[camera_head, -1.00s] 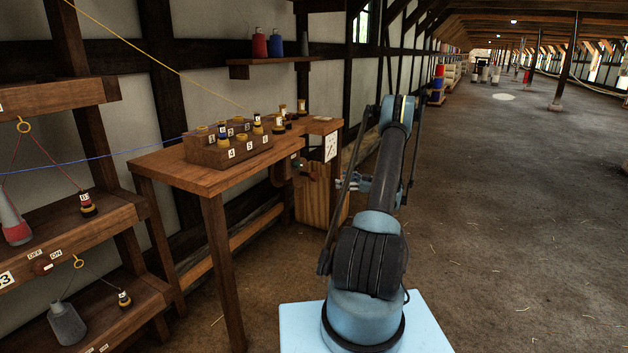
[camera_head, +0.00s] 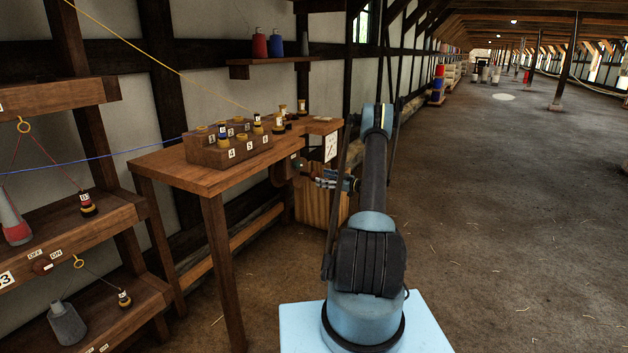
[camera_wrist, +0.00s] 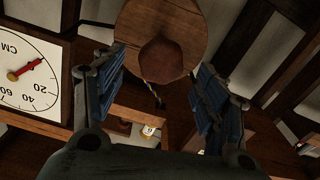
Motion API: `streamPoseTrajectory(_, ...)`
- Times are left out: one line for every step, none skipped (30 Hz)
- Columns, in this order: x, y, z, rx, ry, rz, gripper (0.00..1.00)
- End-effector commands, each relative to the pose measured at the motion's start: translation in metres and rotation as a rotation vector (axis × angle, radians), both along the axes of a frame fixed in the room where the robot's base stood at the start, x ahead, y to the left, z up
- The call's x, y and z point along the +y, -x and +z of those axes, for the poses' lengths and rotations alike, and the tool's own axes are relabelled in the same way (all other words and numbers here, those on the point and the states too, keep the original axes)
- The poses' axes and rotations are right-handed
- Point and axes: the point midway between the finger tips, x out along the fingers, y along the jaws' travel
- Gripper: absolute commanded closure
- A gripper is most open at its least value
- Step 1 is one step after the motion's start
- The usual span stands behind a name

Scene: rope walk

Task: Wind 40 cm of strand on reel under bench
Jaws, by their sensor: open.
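Under the right end of the bench (camera_head: 180,175) is the winder (camera_head: 283,170), a dark round part partly hidden by the bench. In the wrist view its wooden disc (camera_wrist: 183,20) carries a reddish-brown knob (camera_wrist: 161,60). My gripper (camera_wrist: 158,66) is open, with blue-padded fingers on both sides of the knob and visible gaps between. In the head view my gripper (camera_head: 322,178) is at the winder, below the dial (camera_head: 331,148). The white CM dial (camera_wrist: 28,85) shows 20, 40 and 60; its red pointer (camera_wrist: 28,68) points up-right, short of 20.
A stepped wooden block (camera_head: 225,156) with numbered reels stands on the bench. A rack (camera_head: 75,240) with spools and an OFF/ON switch stands at left. The floor at right is clear.

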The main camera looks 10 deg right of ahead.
Motion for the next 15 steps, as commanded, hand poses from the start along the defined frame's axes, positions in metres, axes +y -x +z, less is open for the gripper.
streamPoseTrajectory(0.008, -0.005, 0.000, 0.000, 0.000, 0.002, 0.34)
streamPoseTrajectory(0.012, -0.008, 0.000, 0.000, 0.000, 0.002, 0.34)
streamPoseTrajectory(0.017, -0.012, 0.000, 0.000, 0.000, 0.002, 0.34)
streamPoseTrajectory(0.021, -0.014, 0.000, 0.000, 0.000, 0.002, 0.34)
streamPoseTrajectory(0.024, -0.017, 0.000, 0.000, 0.000, 0.002, 0.34)
streamPoseTrajectory(0.028, -0.020, 0.000, 0.000, 0.000, 0.001, 0.34)
streamPoseTrajectory(0.031, -0.022, 0.000, 0.000, 0.000, 0.001, 0.34)
streamPoseTrajectory(0.033, -0.024, 0.000, 0.000, 0.000, 0.001, 0.34)
streamPoseTrajectory(0.037, -0.027, 0.000, 0.000, 0.000, 0.001, 0.34)
streamPoseTrajectory(0.039, -0.028, 0.000, 0.000, 0.000, 0.001, 0.34)
streamPoseTrajectory(0.040, -0.029, 0.000, 0.000, 0.000, 0.001, 0.34)
streamPoseTrajectory(0.042, -0.030, 0.000, 0.000, 0.000, 0.001, 0.34)
streamPoseTrajectory(0.043, -0.031, 0.000, 0.000, 0.000, 0.001, 0.34)
streamPoseTrajectory(0.044, -0.032, 0.000, 0.000, 0.000, 0.000, 0.34)
streamPoseTrajectory(0.044, -0.032, 0.000, 0.000, 0.000, 0.000, 0.34)
